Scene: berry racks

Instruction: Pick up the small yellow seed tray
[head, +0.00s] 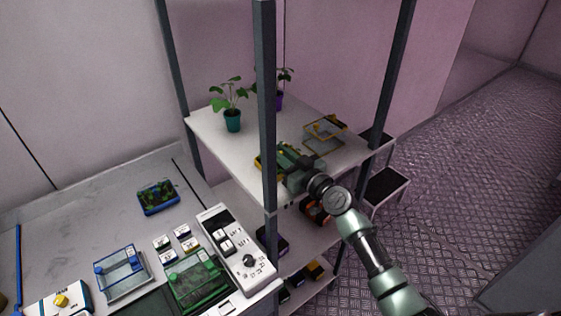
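A small yellow seed tray (263,168) sits on the white upper shelf (205,125) of the rack, near its front edge. My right gripper (278,158) reaches in from the lower right and is right at this tray, covering much of it. A rack post also stands in front of part of it. I cannot tell whether the fingers touch the tray or are closed on it. My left gripper is not in view.
A clear yellow-rimmed box (324,134) stands behind the gripper. A potted plant (233,120) and a purple pot (279,101) are on the same shelf. The dark front post (265,80) stands close to my gripper. The left bench holds a blue seed tray (158,198).

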